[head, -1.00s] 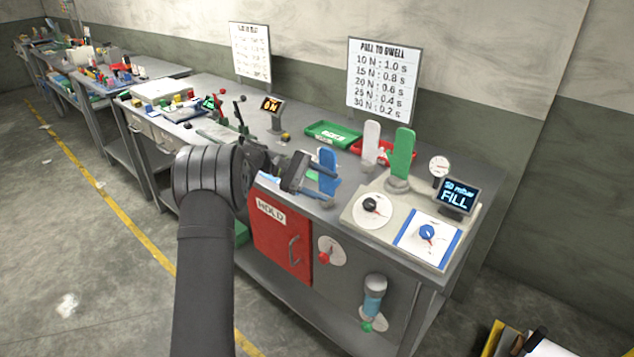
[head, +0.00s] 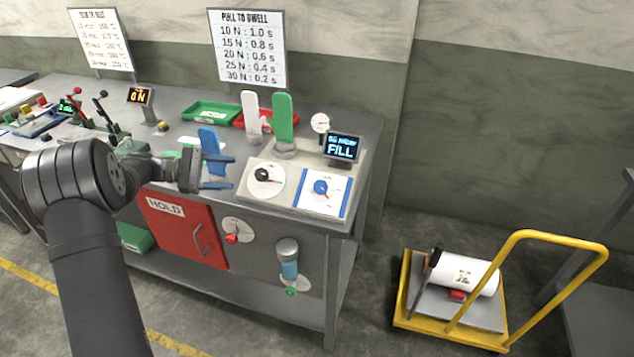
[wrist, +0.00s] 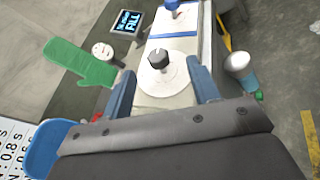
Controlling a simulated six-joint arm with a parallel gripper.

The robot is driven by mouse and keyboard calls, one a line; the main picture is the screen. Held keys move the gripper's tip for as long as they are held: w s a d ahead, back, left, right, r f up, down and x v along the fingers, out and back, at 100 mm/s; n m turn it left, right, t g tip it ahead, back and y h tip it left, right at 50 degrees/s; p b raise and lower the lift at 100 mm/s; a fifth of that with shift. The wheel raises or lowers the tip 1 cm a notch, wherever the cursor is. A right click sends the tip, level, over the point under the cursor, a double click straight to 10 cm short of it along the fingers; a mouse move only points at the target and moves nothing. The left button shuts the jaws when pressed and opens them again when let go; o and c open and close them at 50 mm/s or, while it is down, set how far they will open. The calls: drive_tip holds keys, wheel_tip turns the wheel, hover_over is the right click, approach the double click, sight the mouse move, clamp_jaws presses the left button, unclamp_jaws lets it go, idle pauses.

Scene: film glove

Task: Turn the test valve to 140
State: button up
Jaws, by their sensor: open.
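On the bench's right end, a black knob (head: 262,175) sits on a round white dial (head: 270,190). Beside it a blue knob (head: 320,187) sits on a blue-edged white plate (head: 335,207). I cannot read a label saying which is the test valve, nor the dial figures. A display (head: 342,147) behind them reads FILL, apparently with 50 mbar. My gripper (head: 222,172) is open and empty, left of the black knob. In the wrist view the black knob (wrist: 158,59) shows between and beyond the blue fingers, apart from them; the blue knob (wrist: 172,5) is farther off.
Green (head: 283,120), white (head: 251,118) and blue (head: 210,142) upright shapes stand behind and beside my gripper. A round gauge (head: 320,122) stands by the display. A red knob (head: 232,238) is on the bench front, beside a red HOLD door (head: 180,232). A yellow trolley (head: 470,335) stands right.

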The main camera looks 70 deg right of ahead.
sight(328, 197)
drive_tip(key=s+a+f+n+h, duration=0.2)
drive_tip(key=s+f+h, duration=0.1)
drive_tip(key=s, duration=0.9)
drive_tip(key=x, duration=1.6)
drive_tip(key=shift+s+r, duration=0.2)
drive_tip(key=shift+s, duration=0.3)
drive_tip(key=c, duration=1)
drive_tip(key=shift+o, duration=0.2)
drive_tip(key=shift+g+y, duration=0.3)
